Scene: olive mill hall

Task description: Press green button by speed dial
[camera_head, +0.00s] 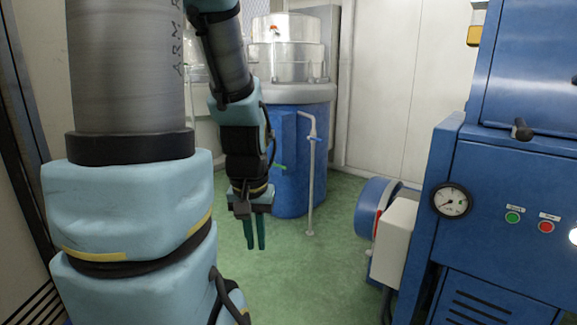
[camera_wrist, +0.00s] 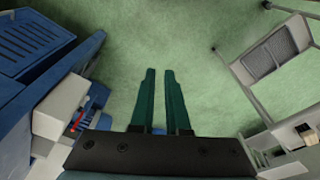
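The green button (camera_head: 513,217) is small and round, on the front of the blue machine (camera_head: 480,250) at the right of the head view. A dial (camera_head: 452,201) with a white face and black rim sits to its left. A red button (camera_head: 546,227) is to its right. My gripper (camera_head: 256,248) hangs pointing down near the middle of the head view, well left of the panel and apart from it. Its two green fingers, also in the wrist view (camera_wrist: 159,72), stand a narrow gap apart with nothing between them. The buttons and dial cannot be made out in the wrist view.
A blue tank (camera_head: 305,150) with a clear top and a pipe stands behind my gripper. A white box (camera_head: 395,240) and a blue round part (camera_head: 372,205) jut out left of the panel. A grey metal frame (camera_wrist: 272,55) stands right in the wrist view. Green floor lies open between.

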